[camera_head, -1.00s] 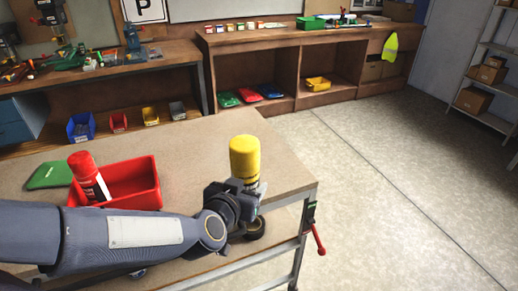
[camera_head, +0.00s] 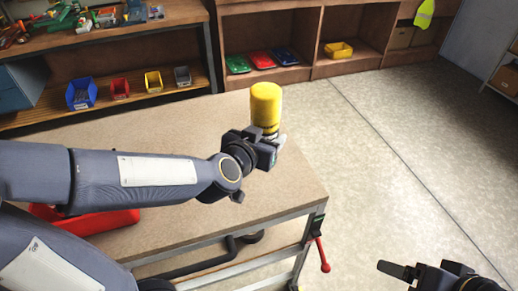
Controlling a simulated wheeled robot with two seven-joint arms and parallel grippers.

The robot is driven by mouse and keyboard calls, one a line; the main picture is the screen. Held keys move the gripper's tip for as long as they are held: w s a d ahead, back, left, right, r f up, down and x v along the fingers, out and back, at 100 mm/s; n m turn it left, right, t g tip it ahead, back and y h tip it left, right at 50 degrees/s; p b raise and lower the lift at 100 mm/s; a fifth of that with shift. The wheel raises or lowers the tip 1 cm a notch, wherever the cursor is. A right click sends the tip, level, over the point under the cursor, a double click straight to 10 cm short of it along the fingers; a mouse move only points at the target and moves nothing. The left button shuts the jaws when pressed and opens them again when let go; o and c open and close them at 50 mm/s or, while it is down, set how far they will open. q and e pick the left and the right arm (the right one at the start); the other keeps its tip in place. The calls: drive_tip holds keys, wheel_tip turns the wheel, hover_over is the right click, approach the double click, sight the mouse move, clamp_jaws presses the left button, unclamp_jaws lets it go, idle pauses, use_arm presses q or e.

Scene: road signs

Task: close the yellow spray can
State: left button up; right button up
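The yellow spray can (camera_head: 266,100) stands upright in my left gripper (camera_head: 274,143), above the right part of the workbench (camera_head: 190,125). The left gripper seems shut around the can's body. I cannot tell whether the yellow top is one cap or whether it is fully seated. My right gripper (camera_head: 396,277) enters at the bottom right, over the floor. It looks open and empty, and the frame edge cuts part of it off.
A red bin (camera_head: 105,222) on the workbench is mostly hidden behind my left arm. A red-handled clamp (camera_head: 319,252) hangs at the bench's right edge. Small coloured bins (camera_head: 120,89) sit on the shelf behind. The floor to the right is clear.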

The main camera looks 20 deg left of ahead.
use_arm(q)
drive_tip(key=w+a+f+b, duration=0.5)
drive_tip(key=w+f+b, duration=0.3)
drive_tip(key=w, duration=0.4)
drive_tip(key=shift+w+f, duration=0.3)
drive_tip(key=shift+f, duration=0.35)
drive_tip(key=shift+w+a+f+b, duration=0.1)
drive_tip(key=shift+w+f+b, duration=0.05)
drive_tip(key=shift+f, duration=0.75)
drive_tip(key=shift+w+a+f+b, duration=0.1)
drive_tip(key=shift+f+b, duration=0.05)
drive_tip(key=shift+f, duration=0.75)
